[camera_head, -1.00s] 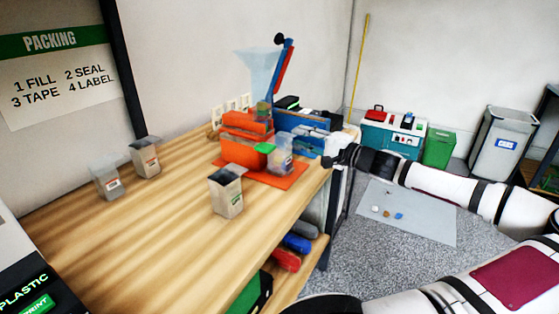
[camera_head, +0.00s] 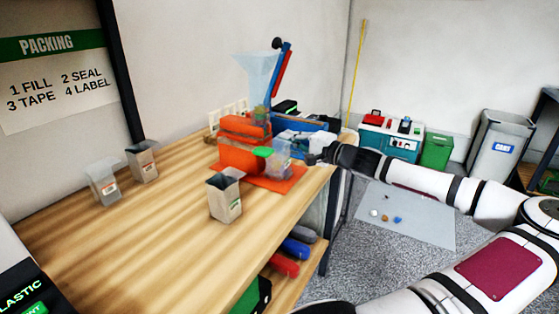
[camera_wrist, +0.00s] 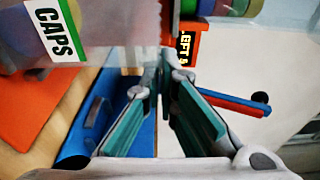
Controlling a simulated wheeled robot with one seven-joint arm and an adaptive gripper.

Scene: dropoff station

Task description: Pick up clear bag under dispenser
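A clear container or bag (camera_head: 279,163) stands on the orange mat (camera_head: 283,182) at the foot of the orange dispenser stand (camera_head: 240,157). The clear funnel (camera_head: 258,72) is above that stand. In the wrist view a clear-walled thing with a CAPS label (camera_wrist: 53,33) fills the upper left, with coloured rings inside; I cannot tell if it is the same item. My gripper (camera_head: 314,153) is just right of the mat, near the bench's right edge. Contact with the clear wall cannot be told.
An open clear pouch (camera_head: 225,195) stands on the wooden bench (camera_head: 150,245), with two more pouches (camera_head: 103,184) (camera_head: 142,162) at left. A blue device (camera_head: 302,124) is behind my gripper. The bench front is free. Coloured rolls (camera_head: 285,264) lie on the lower shelf.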

